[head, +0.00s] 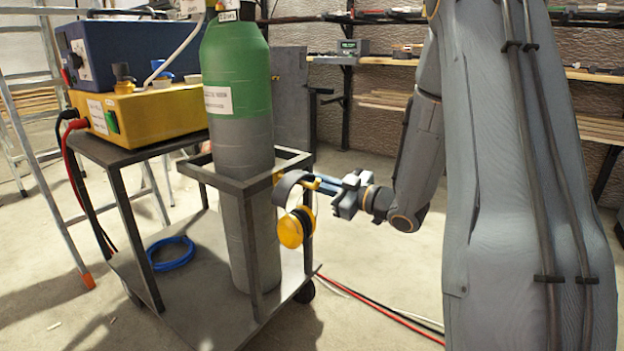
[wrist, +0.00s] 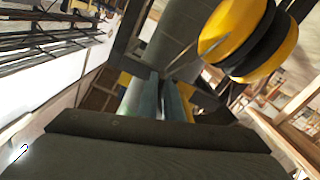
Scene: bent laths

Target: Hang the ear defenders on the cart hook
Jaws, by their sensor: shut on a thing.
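The ear defenders (head: 291,230) have yellow cups and a dark grey headband. They hang beside the cart's cylinder frame, cups below the band. In the wrist view their yellow and black cups (wrist: 232,28) show at the upper right. My gripper (head: 318,184) is shut on the headband, coming from the right; its fingers (wrist: 160,98) are close together in the wrist view. The cart (head: 190,275) is dark metal. A small yellow part (head: 277,177) shows at its frame by the band; I cannot tell whether this is the hook, or whether the band touches it.
A green and grey gas cylinder (head: 238,115) stands in the cart frame. A yellow box (head: 150,120) and a blue machine sit on the cart top. A blue hose coil (head: 170,253) lies on its lower deck. Red and black cables (head: 390,312) cross the floor. A ladder stands left.

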